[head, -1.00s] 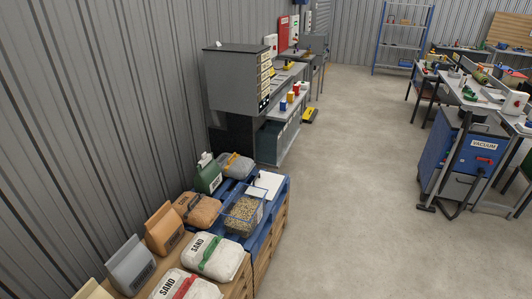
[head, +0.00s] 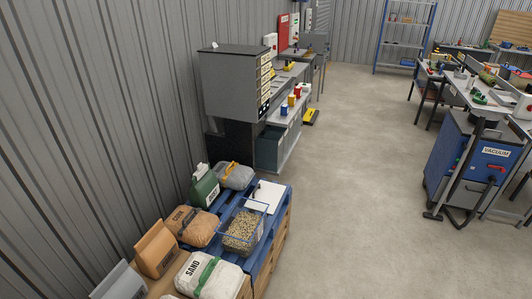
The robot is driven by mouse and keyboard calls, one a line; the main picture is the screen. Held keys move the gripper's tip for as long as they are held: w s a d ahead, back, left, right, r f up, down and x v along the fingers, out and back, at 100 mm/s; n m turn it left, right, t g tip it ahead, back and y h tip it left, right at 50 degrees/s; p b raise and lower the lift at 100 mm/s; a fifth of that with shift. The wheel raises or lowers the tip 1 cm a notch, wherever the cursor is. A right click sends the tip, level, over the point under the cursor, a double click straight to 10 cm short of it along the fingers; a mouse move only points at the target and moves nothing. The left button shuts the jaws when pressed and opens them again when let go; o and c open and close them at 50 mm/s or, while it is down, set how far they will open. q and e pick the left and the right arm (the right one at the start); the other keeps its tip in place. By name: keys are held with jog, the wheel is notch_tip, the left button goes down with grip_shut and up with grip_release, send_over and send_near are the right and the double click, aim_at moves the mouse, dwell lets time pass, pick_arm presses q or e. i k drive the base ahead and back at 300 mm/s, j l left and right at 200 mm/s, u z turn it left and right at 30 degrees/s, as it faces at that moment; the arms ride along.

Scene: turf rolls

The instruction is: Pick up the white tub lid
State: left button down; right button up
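A flat white piece (head: 266,196), which looks like the white tub lid, lies at the far right corner of the blue pallet (head: 263,257). A small dark upright thing shows at its left edge; I cannot tell what it is. A clear tub (head: 241,230) full of grain or pellets stands just in front of the white piece and overlaps its near edge in the picture. Neither of my grippers is in view.
A green container (head: 204,187) and a grey bag (head: 234,175) stand left of the white piece. Brown bags (head: 193,227) and a sand bag (head: 208,277) lie nearer. A grey cabinet (head: 236,85) stands beyond, along the wall. The floor right of the pallet is clear up to a blue vacuum cart (head: 473,165).

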aim_at(271, 194)
jog(key=i+j, duration=0.1)
jog(key=i, duration=0.55)
jog(key=i+j, duration=0.1)
jog(key=i, duration=0.55)
jog(key=i+j, duration=0.1)
jog(key=i, duration=0.6)
jog(key=i+j+z, duration=0.1)
jog(key=i, duration=0.55)
jog(key=i+j, duration=0.15)
jog(key=i, duration=0.5)
